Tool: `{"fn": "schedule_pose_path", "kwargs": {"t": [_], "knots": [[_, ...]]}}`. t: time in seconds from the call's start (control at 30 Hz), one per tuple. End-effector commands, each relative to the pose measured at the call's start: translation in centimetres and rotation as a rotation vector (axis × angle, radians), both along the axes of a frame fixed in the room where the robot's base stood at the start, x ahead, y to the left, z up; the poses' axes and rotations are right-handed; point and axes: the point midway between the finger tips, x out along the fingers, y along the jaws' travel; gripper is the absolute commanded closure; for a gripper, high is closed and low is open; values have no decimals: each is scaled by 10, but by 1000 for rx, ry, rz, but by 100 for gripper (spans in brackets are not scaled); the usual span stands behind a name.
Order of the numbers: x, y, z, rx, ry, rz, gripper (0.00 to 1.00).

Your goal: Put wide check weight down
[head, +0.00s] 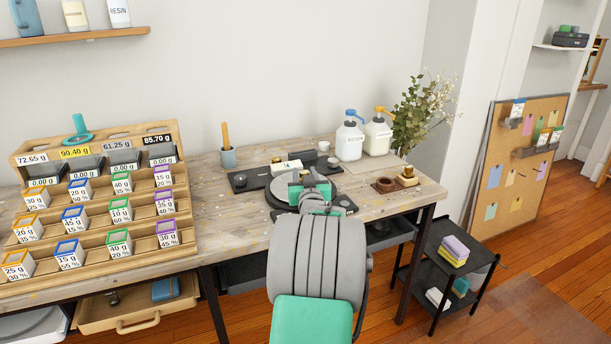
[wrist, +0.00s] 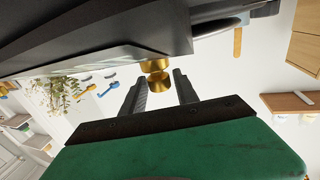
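The wide check weight appears to be the brass piece (wrist: 157,84) in the wrist view. It sits between and just past the fingertips of my gripper (wrist: 160,82), close to the left finger, with a narrow light gap to the right finger. Its far end meets a dark grey body that fills the top of that view. In the head view my gripper (head: 310,183) is over the round dark scale (head: 328,186) on the bench. The arm hides the fingertips and weight there. Another brass weight (head: 407,171) stands on a wooden block at the right.
A brown wooden holder (head: 384,185) with a dark hollow is left of that block. White pump bottles (head: 349,141) and a plant (head: 412,115) stand behind. A tiered rack (head: 100,215) of labelled cups fills the left. A black cart (head: 446,274) stands at the right.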

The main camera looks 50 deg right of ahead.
Motion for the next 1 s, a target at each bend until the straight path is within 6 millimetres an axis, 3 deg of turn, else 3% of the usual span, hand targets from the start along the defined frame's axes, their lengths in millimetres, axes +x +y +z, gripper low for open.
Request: {"fn": "schedule_pose_path", "kwargs": {"t": [0.13,0.37,0.57,0.8,1.0], "knots": [[0,1,-6,7,6,0,52],[-1,1,-7,9,8,0,52],[-2,2,14,9,6,0,52],[-51,51,9,6,3,-3,52],[-78,79,9,4,3,-2,52]]}}
